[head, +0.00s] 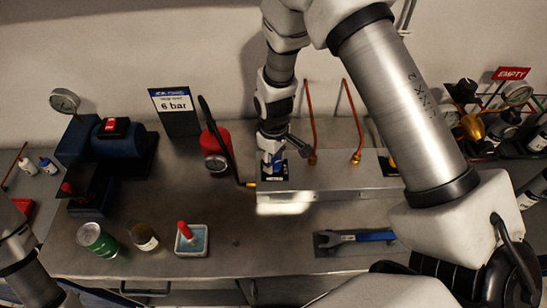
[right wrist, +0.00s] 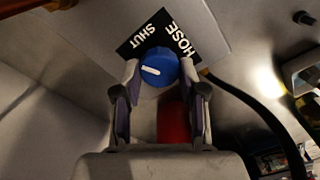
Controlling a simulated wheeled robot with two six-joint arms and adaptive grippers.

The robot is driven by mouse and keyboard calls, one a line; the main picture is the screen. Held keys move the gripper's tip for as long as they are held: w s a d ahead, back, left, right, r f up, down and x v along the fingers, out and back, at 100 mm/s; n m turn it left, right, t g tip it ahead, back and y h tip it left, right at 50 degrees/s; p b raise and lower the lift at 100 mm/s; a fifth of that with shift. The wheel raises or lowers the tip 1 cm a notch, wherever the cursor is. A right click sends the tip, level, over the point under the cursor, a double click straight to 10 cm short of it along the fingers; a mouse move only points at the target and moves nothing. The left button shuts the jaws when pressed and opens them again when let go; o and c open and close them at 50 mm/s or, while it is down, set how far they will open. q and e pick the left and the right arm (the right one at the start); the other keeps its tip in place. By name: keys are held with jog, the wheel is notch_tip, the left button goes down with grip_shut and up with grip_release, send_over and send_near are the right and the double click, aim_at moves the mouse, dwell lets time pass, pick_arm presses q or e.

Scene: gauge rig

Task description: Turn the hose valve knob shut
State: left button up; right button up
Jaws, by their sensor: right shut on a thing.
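The hose valve knob is blue with a white pointer line and shows in the right wrist view (right wrist: 160,66). Its line lies nearly level in that picture, on the left part of the face. A black label (right wrist: 152,32) with the words HOSE and SHUT sits behind it. My right gripper (right wrist: 163,88) has a finger on each side of the knob and is shut on it. In the head view my right gripper (head: 271,158) reaches down to the grey box (head: 325,178), hiding most of the knob. Only part of my left arm shows at the lower left; its gripper is out of frame.
A red extinguisher-like bottle (head: 214,140) with a black hose stands left of the box. Two copper pipes rise behind the box. A blue-handled wrench (head: 360,237) lies in front. A can (head: 97,240), a jar (head: 144,237) and a small tray (head: 191,250) stand at the front left.

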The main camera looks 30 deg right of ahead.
aim_at(274, 162)
jog(key=m, duration=0.5)
jog(key=shift+s+f+p, duration=0.1)
jog(key=shift+f+p, duration=0.05)
jog(key=shift+p, duration=0.15)
dwell(0.4)
jog(key=o, duration=1.1)
jog(key=shift+o, duration=0.2)
jog(key=shift+r, duration=0.3)
notch_tip(274, 162, up, 12)
jog(key=shift+f, duration=0.25)
